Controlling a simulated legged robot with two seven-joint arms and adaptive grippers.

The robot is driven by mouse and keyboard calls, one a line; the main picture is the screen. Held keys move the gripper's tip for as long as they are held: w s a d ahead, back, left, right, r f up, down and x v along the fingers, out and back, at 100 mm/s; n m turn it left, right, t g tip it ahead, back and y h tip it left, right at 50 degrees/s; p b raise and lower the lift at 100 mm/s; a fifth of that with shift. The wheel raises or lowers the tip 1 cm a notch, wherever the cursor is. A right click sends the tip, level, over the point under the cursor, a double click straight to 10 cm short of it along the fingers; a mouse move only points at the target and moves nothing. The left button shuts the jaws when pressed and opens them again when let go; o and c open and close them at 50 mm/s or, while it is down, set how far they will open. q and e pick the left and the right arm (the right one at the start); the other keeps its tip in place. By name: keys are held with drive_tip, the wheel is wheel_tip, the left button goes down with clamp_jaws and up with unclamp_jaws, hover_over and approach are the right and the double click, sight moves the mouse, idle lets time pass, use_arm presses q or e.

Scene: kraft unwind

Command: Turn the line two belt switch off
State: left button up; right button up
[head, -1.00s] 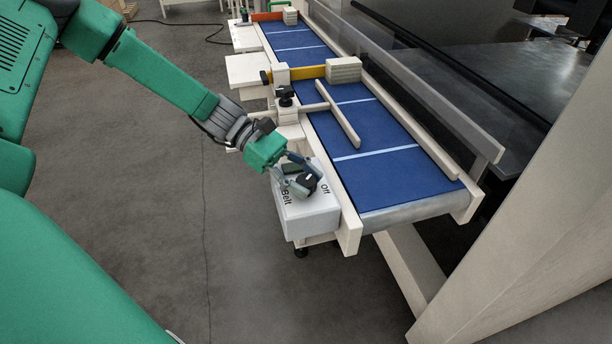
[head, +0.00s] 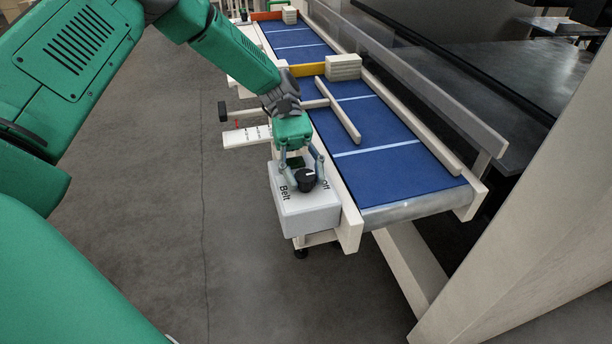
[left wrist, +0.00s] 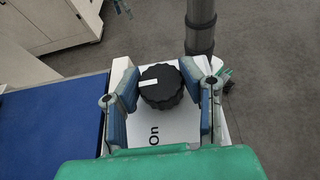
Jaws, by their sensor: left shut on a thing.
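The switch box (head: 312,217) is pale grey and stands at the near left end of the conveyor, with "Belt" and "Off" printed on top. Its black round knob (head: 306,182) has a white mark. In the left wrist view the knob (left wrist: 161,90) has its mark pointing left, to the belt side; "On" is printed below it. In the head view "Off" is on the knob's right, belt side. My left gripper (head: 302,176) reaches down from behind and is shut on the knob, one finger on each side. My right gripper is not in view.
The blue conveyor belt (head: 385,165) runs beside the box, with a pale guide bar (head: 340,110) across it. A yellow bar and grey block (head: 343,67) sit farther back. A tall pale panel (head: 530,220) stands at the right. Floor at the left is open.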

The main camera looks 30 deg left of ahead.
use_arm(q)
drive_tip(key=shift+w+r+m, duration=0.1)
drive_tip(key=shift+r+m, duration=0.05)
drive_tip(key=shift+m, duration=0.15)
drive_tip(key=o, duration=1.2)
drive_tip(key=shift+a, duration=0.1)
drive_tip(key=shift+w+a, duration=0.15)
drive_tip(key=v, duration=1.1)
drive_tip(key=shift+w, duration=0.4)
